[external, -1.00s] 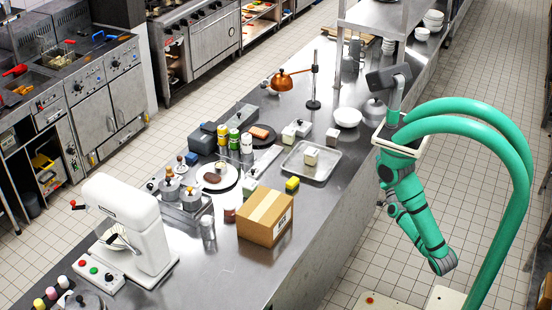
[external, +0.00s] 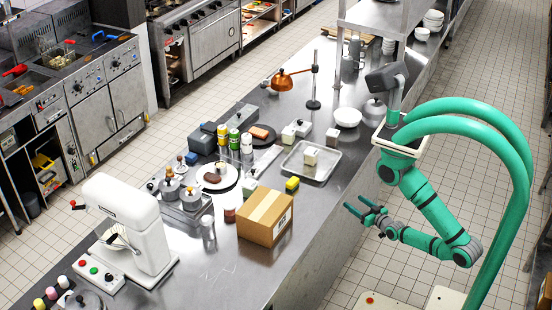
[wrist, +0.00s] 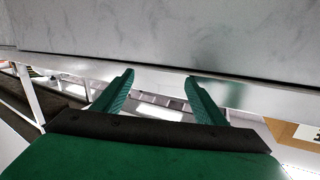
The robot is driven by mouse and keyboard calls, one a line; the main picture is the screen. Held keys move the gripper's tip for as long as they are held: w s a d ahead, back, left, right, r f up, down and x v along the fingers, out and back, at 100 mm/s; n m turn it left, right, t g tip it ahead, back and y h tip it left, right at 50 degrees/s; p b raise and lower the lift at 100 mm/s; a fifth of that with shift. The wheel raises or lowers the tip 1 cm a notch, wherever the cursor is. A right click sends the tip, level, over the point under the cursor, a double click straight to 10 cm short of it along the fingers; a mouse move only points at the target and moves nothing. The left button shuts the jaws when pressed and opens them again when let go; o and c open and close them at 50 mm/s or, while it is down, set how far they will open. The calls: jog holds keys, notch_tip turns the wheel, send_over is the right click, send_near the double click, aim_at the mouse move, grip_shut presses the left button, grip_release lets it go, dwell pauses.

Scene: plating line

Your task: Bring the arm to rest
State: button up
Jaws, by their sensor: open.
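My gripper (external: 366,211) is open and empty in the external view. It hangs in the air beside the right side of the steel counter (external: 222,277), below the level of its top, with its fingers toward the counter. My green arm is bent at the elbow on the right. In the wrist view both green fingers of my gripper (wrist: 158,90) stand wide apart with nothing between them. A grey surface fills the top of that view.
On the counter stand a cardboard box (external: 266,216), a steel tray (external: 311,174) with a pale block in it, a white bowl (external: 347,117) and a white mixer (external: 130,225). The tiled floor (external: 345,262) near my gripper is clear.

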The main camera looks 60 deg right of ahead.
jog(key=a+r+n+y, duration=0.1)
jog(key=a+n+y, duration=0.5)
jog(key=a, duration=0.7)
jog(key=shift+s+a+r+y, duration=0.15)
jog(key=shift+s+y, duration=0.05)
jog(key=shift+y, duration=0.3)
